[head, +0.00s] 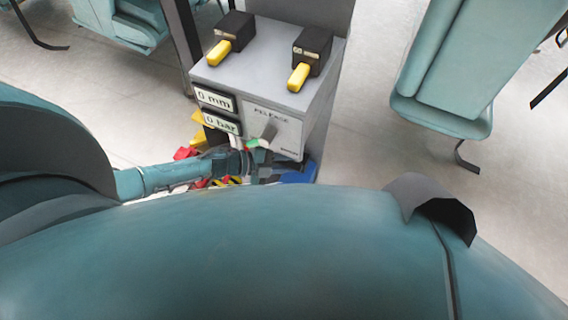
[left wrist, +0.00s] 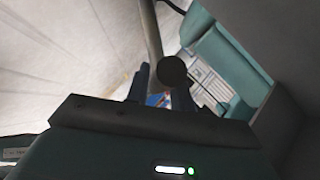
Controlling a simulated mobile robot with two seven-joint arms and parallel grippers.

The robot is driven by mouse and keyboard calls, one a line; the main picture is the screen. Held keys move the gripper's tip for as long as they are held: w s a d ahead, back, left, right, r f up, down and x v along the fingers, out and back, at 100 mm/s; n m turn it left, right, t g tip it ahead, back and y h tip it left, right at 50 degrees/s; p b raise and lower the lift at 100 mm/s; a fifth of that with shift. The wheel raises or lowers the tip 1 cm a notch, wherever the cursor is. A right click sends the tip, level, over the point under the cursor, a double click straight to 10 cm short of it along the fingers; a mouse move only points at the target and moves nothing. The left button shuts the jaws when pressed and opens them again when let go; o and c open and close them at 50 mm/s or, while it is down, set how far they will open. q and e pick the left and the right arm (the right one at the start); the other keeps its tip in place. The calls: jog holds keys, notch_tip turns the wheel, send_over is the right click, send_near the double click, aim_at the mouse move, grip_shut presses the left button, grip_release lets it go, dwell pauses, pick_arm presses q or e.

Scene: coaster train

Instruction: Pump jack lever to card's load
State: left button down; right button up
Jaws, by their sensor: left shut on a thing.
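A grey control box (head: 265,85) shows in the head view, with readouts "0 mm" (head: 214,99) and "0 bar" (head: 221,122). A panel marked RELEASE (head: 273,125) is on its front, with a small dark lever on it. My left gripper (head: 268,168) is low in front of the box, partly hidden by my body. In the left wrist view its fingers (left wrist: 160,88) are shut around a dark round-ended handle (left wrist: 172,69), which I take as the jack lever. Most of the lever is hidden. I cannot make out a card. My right gripper is not in view.
Two black blocks with yellow handles (head: 217,53) (head: 298,77) sit on top of the box. Red, yellow and blue parts (head: 298,177) lie low around the gripper. Teal seats (head: 450,70) stand at right and upper left. Pale floor (head: 365,130) is clear right of the box.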

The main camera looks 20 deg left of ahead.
pick_arm(q)
jog(key=shift+w+a+r, duration=0.1)
jog(key=shift+w+r, duration=0.05)
jog(key=shift+w, duration=0.25)
jog(key=c, duration=1.5)
grip_release()
jog(key=shift+o, duration=1.2)
jog(key=shift+s, duration=0.15)
jog(key=shift+s, duration=0.1)
jog(key=shift+s+a, duration=0.25)
jog(key=p+v, duration=0.3)
jog(key=v, duration=0.9)
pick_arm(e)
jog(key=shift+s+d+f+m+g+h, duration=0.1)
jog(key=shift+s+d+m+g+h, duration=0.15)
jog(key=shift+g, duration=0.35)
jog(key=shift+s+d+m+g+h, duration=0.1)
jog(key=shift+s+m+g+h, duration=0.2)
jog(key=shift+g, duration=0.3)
pick_arm(q)
jog(key=shift+r, duration=0.15)
